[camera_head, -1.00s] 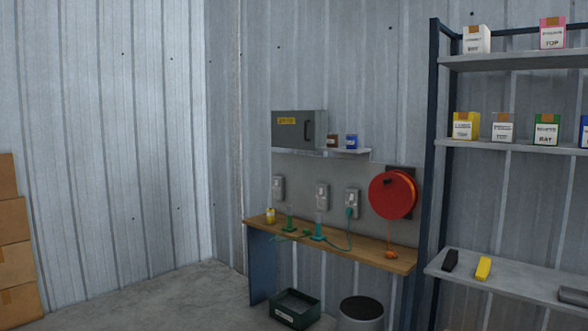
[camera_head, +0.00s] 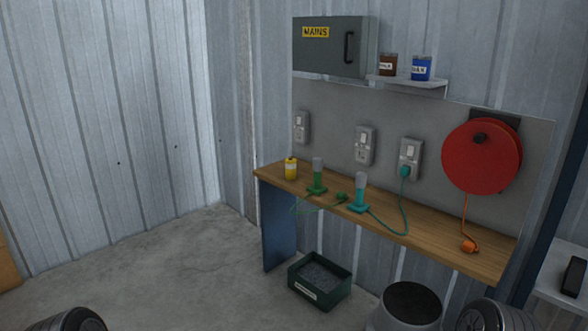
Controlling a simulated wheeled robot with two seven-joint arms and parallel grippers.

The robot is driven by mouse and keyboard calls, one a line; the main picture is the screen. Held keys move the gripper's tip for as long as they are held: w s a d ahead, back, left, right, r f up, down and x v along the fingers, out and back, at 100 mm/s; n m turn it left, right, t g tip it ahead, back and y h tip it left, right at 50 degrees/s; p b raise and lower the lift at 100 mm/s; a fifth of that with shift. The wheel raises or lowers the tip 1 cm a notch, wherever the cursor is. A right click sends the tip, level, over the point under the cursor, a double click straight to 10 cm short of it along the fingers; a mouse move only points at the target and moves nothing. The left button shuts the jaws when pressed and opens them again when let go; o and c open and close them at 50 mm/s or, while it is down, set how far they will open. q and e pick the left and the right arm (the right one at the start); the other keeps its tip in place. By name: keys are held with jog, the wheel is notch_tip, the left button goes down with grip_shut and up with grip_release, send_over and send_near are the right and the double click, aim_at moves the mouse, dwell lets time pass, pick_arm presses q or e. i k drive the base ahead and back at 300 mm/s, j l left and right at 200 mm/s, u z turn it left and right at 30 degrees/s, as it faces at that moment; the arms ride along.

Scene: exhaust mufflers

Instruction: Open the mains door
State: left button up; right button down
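The grey mains box is on the wall above the bench, with its door (camera_head: 320,55) shut. The door carries a yellow label reading MAINS (camera_head: 315,32) and a dark vertical handle (camera_head: 349,47) near its right edge. Neither of my grippers can be made out. Only rounded dark parts, which look like my arms, show at the bottom left and bottom right edges, far below the box.
A small shelf (camera_head: 432,83) right of the box holds a brown jar (camera_head: 388,65) and a blue jar (camera_head: 421,68). Below are sockets (camera_head: 365,146), a red cable reel (camera_head: 481,157) and a wooden bench (camera_head: 420,236). A green crate (camera_head: 320,297) and grey bin (camera_head: 411,305) stand on the floor.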

aim_at(328, 45)
jog(key=i+j+z, duration=0.1)
jog(key=i+z, duration=0.15)
jog(key=i, duration=0.3)
jog(key=i+j+z, duration=0.3)
jog(key=i, duration=0.25)
jog(key=i+j+z, duration=0.25)
jog(key=i, duration=0.25)
jog(key=i+j+z, duration=0.3)
jog(key=i, duration=0.2)
